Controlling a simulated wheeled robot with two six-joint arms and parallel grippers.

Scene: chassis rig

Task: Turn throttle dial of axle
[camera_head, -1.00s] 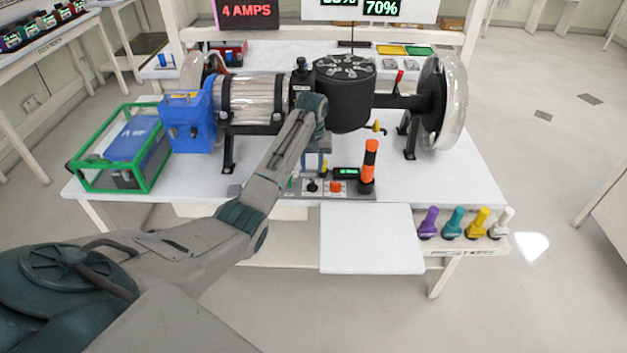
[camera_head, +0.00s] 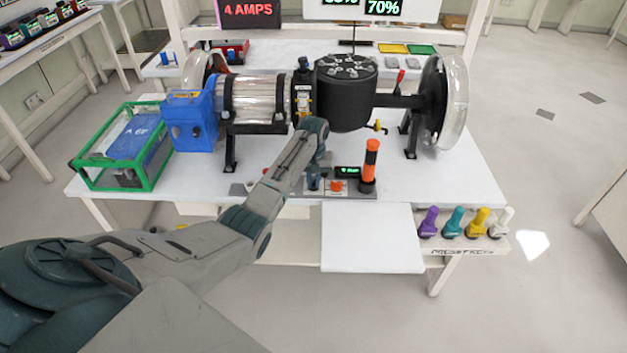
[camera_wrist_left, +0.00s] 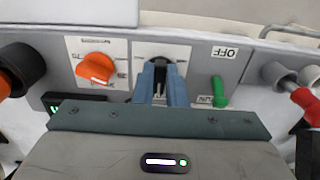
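The control panel (camera_head: 352,188) lies along the front edge of the white table, below the axle rig. A black dial (camera_wrist_left: 160,68) on a white plate is in the middle of the left wrist view. My left gripper (camera_wrist_left: 161,78) reaches down to it, and its blue fingers are on either side of the dial, close against it. The left gripper (camera_head: 319,180) also shows in the head view, where the arm hides much of the dial. An orange knob (camera_wrist_left: 95,69) with marks sits beside the black dial. My right gripper is not in view.
A green lever (camera_wrist_left: 218,92) stands near an OFF label. An orange-and-black post (camera_head: 370,160) rises at the panel's right end. The black drum (camera_head: 346,100) and blue housing (camera_head: 192,125) stand behind. Several coloured keys (camera_head: 453,224) stand at front right.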

